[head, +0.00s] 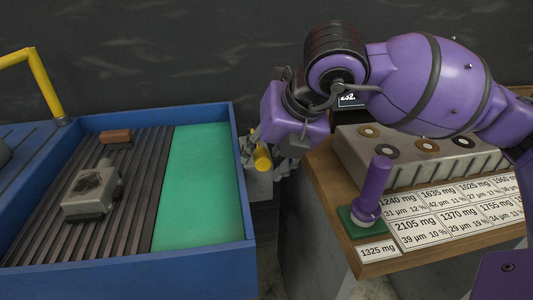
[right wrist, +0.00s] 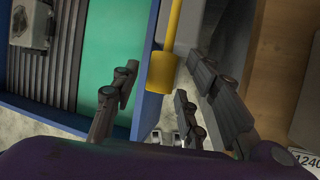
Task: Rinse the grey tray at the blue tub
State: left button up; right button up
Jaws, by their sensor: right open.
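The blue tub (head: 130,274) fills the left of the head view, with dark slats on its left and a flat green area (head: 195,185) on its right. A small grey cast piece with a dark hollow (head: 90,190) lies on the slats; I cannot tell whether it is the grey tray. It also shows in the right wrist view (right wrist: 31,24). My right gripper (head: 262,148) is open and empty, just outside the tub's right wall. A yellow rod ending in a yellow cylinder (right wrist: 161,74) shows between its spread fingers (right wrist: 165,80); contact is unclear.
A brown block (head: 116,136) lies on the slats. A yellow bent pipe (head: 45,80) rises at the left. On the right, a wooden bench (head: 335,205) carries a grey block with rings (head: 400,155), a purple handle (head: 373,190) and number cards (head: 430,232). A narrow gap separates tub and bench.

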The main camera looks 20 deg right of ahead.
jog(key=v, duration=1.2)
